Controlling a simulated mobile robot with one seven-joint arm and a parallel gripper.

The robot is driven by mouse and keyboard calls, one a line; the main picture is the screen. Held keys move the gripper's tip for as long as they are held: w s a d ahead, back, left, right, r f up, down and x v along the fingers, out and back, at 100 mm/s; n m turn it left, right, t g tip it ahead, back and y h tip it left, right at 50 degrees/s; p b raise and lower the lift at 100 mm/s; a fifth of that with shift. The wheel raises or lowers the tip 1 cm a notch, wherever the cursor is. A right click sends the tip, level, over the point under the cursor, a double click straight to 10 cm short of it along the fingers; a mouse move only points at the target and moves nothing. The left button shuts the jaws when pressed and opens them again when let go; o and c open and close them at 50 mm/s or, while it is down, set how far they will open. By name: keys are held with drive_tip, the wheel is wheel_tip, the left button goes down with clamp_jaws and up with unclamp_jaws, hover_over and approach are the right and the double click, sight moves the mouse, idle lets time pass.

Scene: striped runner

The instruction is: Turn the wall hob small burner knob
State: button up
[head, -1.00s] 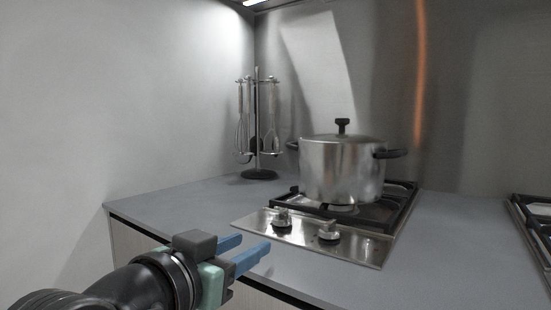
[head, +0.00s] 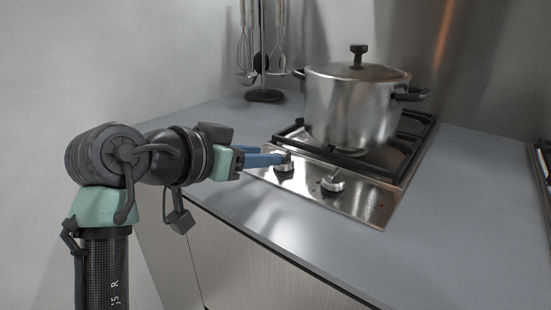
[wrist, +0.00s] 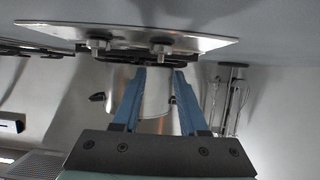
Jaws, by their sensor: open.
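The steel hob panel (head: 362,205) carries two knobs, a left knob (head: 284,167) and a right knob (head: 332,182). I cannot tell from looks which one serves the small burner. My gripper (head: 282,158) has its blue fingertips at the left knob in the head view, overlapping its top. In the wrist view, which is upside down, the same knob (wrist: 161,50) lines up sideways with the gap between the open fingers (wrist: 160,70). The other knob (wrist: 98,45) is left of them. Contact cannot be told. Nothing is held.
A lidded steel pot (head: 352,105) stands on the black grate behind the knobs. A utensil rack (head: 264,94) stands at the back left. The grey counter (head: 225,205) is clear in front. Another hob (head: 546,165) shows at the right edge.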

sight(283, 154)
drive_tip(key=x, duration=0.5)
drive_tip(key=shift+r+b, duration=0.1)
drive_tip(key=shift+b, duration=0.25)
clamp_jaws()
